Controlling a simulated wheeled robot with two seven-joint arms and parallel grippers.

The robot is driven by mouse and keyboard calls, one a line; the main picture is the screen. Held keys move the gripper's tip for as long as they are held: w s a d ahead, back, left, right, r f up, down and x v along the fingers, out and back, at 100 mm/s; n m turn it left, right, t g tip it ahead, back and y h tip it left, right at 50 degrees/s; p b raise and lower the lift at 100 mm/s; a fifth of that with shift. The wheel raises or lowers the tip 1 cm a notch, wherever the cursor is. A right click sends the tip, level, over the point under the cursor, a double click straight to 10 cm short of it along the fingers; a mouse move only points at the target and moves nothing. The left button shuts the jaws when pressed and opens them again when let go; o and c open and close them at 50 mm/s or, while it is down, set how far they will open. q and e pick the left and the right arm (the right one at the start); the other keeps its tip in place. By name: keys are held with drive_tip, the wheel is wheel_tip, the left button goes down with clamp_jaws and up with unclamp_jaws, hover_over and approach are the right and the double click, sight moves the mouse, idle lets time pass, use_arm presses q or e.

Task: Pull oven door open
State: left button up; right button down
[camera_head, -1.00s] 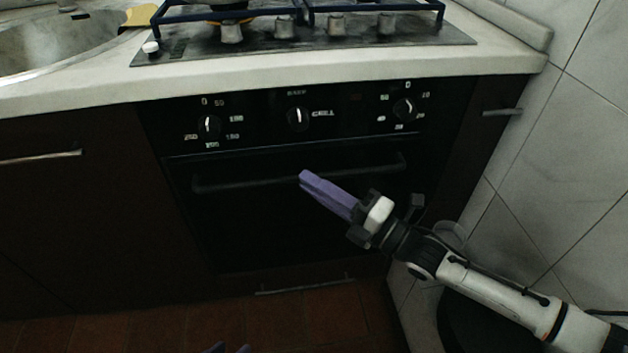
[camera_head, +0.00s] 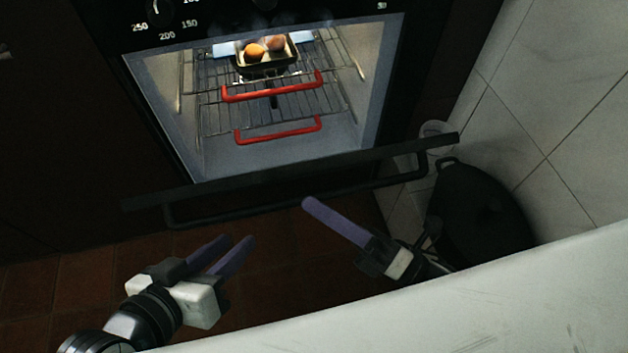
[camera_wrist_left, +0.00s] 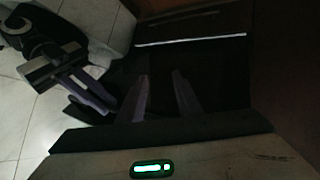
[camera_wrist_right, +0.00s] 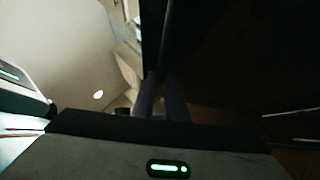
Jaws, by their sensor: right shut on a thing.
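The black oven door (camera_head: 280,175) is tilted down and outward, partly open, with the lit oven interior (camera_head: 290,160) showing behind its top edge. The dark bar handle (camera_head: 375,186) runs along the door's near side. My right gripper (camera_head: 308,203) reaches the middle of the handle and is shut on it; its purple fingers also show against the dark door in the right wrist view (camera_wrist_right: 160,92). My left gripper (camera_head: 240,240) is in front of the door at the lower left, empty, its two purple fingers apart, as the left wrist view (camera_wrist_left: 160,82) also shows.
Inside the oven, a wire rack with red-edged handles (camera_head: 275,92) holds a small pan (camera_head: 268,62) with round items. A black pot (camera_head: 480,210) stands at right by the tiled wall (camera_head: 540,110). A pale surface (camera_head: 480,310) crosses the lower right foreground.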

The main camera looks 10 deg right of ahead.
use_arm(q)
drive_tip(key=shift+d+r, duration=0.2)
drive_tip(key=shift+r, duration=0.15)
